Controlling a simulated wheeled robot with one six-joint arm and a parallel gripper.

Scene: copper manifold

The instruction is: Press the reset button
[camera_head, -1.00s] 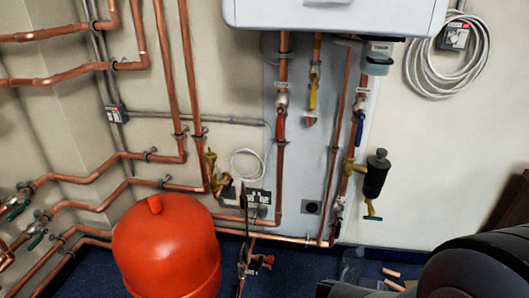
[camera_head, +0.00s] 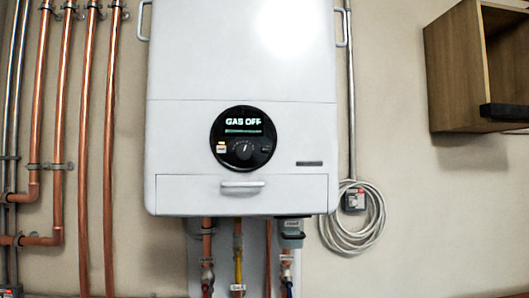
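The white boiler (camera_head: 240,60) hangs on the wall in the middle of the head view. Its round black control panel (camera_head: 243,162) has a lit display (camera_head: 243,122) reading "GAS OFF" and a dark knob (camera_head: 244,149). A small pale button with an orange part (camera_head: 221,147) sits left of the knob. A small dark button (camera_head: 266,149) sits right of it. The button labels are too small to read, so I cannot tell which is the reset button. My gripper does not clearly show in this view.
Copper pipes (camera_head: 84,150) run up the wall at left. A coiled grey cable (camera_head: 356,232) hangs right of the boiler. A wooden cabinet (camera_head: 455,80) is on the wall at upper right, with a dark bar (camera_head: 505,112) of unclear kind before it.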

